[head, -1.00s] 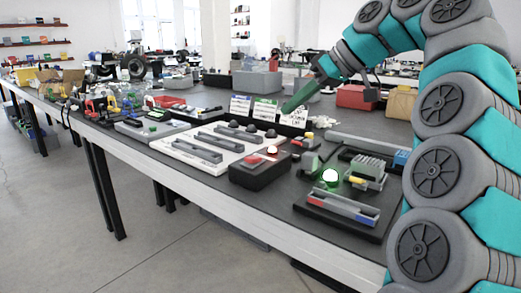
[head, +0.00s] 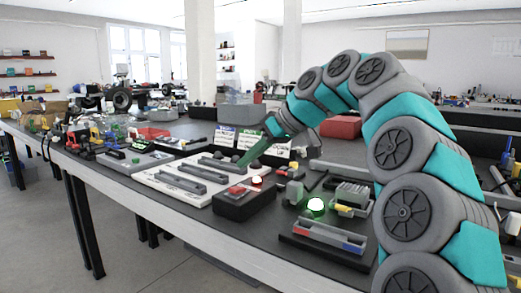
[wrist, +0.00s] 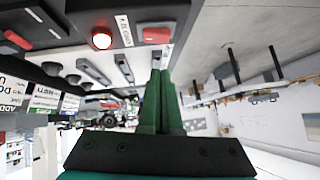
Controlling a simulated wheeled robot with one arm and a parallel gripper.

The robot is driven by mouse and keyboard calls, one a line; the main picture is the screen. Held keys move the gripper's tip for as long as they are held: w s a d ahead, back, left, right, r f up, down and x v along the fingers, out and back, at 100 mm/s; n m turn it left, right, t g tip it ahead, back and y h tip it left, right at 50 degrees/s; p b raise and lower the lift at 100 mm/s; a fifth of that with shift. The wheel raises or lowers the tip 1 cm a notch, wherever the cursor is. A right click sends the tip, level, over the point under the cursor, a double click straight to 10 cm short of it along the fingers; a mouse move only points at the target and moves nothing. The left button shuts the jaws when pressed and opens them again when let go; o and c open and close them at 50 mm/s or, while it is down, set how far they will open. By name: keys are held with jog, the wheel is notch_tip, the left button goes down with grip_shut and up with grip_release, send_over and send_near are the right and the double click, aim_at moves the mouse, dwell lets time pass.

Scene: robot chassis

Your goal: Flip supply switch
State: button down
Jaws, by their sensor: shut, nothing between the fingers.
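A black box (head: 245,205) near the front edge of the bench carries a red rocker switch (head: 237,191) and a lit red lamp (head: 257,181). I take it for the supply switch box, but its label is too small to read surely. In the wrist view the red rocker (wrist: 156,35) and the glowing lamp (wrist: 102,40) show at the top. My gripper (head: 241,165) has long green fingers pointing down-left, with the tips above and behind the box in the head view. In the wrist view the fingers (wrist: 163,72) are together and empty, apart from the rocker.
A white board (head: 180,180) with grey bars and dark knobs lies left of the box. A dark tray (head: 330,238) and a glowing green lamp (head: 316,206) stand to its right. White label cards (head: 225,136) stand behind. Floor is open in front.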

aim_at(237, 190)
jog(key=shift+a+f, duration=0.35)
jog(key=shift+f, duration=0.25)
jog(key=shift+s+a+f, duration=0.1)
jog(key=shift+f, duration=0.75)
jog(key=shift+s+a+f, duration=0.1)
jog(key=shift+f, duration=0.75)
